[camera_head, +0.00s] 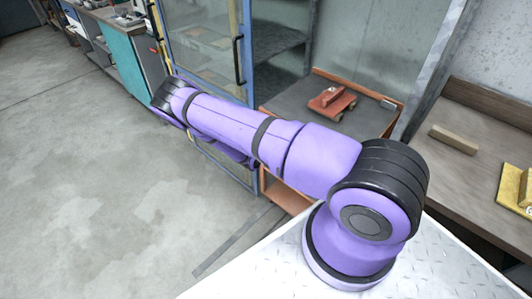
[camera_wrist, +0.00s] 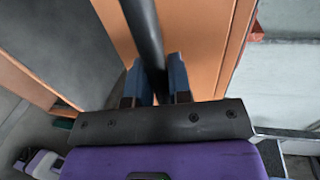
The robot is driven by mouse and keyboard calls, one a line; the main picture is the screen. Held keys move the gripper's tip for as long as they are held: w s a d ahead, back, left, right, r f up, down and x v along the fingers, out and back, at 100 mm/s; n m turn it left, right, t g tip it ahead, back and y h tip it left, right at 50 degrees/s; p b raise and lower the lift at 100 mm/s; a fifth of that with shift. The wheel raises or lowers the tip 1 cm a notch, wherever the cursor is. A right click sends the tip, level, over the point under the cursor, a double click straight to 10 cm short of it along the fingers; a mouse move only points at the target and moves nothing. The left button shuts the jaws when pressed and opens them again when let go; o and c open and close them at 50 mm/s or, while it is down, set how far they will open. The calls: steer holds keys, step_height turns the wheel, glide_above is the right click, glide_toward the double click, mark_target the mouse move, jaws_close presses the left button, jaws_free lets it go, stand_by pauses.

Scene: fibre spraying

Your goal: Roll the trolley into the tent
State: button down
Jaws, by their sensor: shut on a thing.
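The trolley (camera_head: 288,98) has a dark top with an orange rim and orange lower parts. It stands beyond my purple arm in the head view, partly hidden by it. In the wrist view an orange panel (camera_wrist: 200,45) fills the upper middle, with a black bar (camera_wrist: 142,25) in front of it. My gripper (camera_wrist: 155,75) has its two dark blue fingers shut on the black bar, one on each side. The head view does not show the gripper.
A reddish block-like object (camera_head: 332,101) lies on the trolley top. A wooden bench (camera_head: 480,150) with a wooden block and a yellow item stands at the right. A teal cabinet (camera_head: 120,50) is at the back left. The concrete floor (camera_head: 90,170) at the left is clear.

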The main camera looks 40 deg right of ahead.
steer(key=r+x, duration=0.2)
steer(key=x, duration=1.1)
steer(key=shift+d+r, duration=0.2)
steer(key=shift+d, duration=0.35)
steer(key=shift+w, duration=0.15)
steer(key=c, duration=1.1)
jaws_free()
steer(key=v, duration=1)
steer(key=shift+a+r, duration=0.15)
steer(key=shift+a, duration=0.25)
